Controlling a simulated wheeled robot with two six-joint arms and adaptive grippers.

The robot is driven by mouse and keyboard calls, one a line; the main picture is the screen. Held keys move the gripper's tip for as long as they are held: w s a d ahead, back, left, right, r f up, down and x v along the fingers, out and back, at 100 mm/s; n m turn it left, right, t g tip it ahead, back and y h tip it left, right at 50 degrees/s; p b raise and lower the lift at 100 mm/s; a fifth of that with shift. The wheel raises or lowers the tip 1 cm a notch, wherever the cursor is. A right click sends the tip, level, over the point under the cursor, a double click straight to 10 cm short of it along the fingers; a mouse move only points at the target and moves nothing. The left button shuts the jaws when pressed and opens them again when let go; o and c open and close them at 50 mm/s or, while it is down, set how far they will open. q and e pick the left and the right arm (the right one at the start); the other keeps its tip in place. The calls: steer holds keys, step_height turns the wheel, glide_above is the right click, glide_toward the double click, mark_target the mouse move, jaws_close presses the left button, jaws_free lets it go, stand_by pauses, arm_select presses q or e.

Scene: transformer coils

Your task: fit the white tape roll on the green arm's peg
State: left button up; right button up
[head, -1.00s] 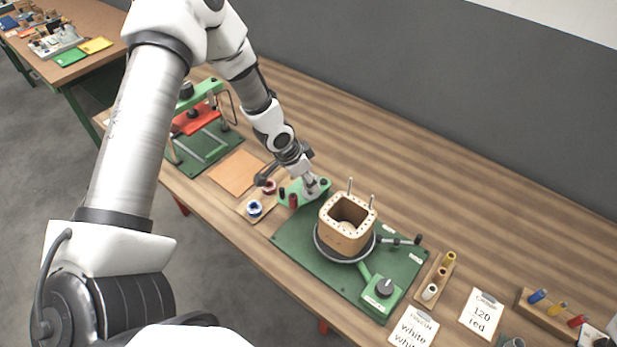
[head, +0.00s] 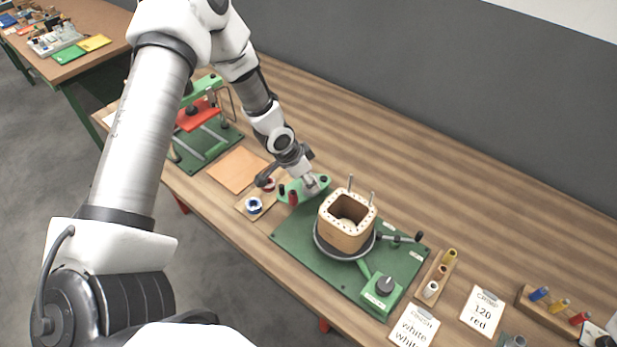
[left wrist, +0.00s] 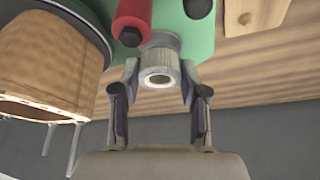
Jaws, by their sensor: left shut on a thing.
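The white tape roll (left wrist: 158,78) is a short pale ring with a round hole, between the fingertips of my left gripper (left wrist: 159,70) in the left wrist view. The fingers are shut on its sides. The roll lies against or just in front of the green arm (left wrist: 185,32); I cannot tell whether its peg is inside the roll. A red roll (left wrist: 131,14) on the same arm is beside it. In the head view my left gripper (head: 311,184) is at the green arm (head: 291,189) and mostly hides the roll. My right gripper is not in view.
A wooden coil former (head: 345,232) with two upright pins stands beside the green arm on the green base (head: 295,246). Blue and red spools (head: 254,205) are to the left. A small rack (head: 432,285) and cards (head: 481,312) lie to the right. The table's back is clear.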

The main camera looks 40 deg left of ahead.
arm_select(q)
steer(key=shift+f, duration=0.15)
steer(key=shift+f, duration=0.45)
stand_by(0.3)
steer(key=o, duration=1.4)
step_height(320, 180, up, 5)
steer(key=p, duration=0.4)
steer(key=shift+r, duration=0.1)
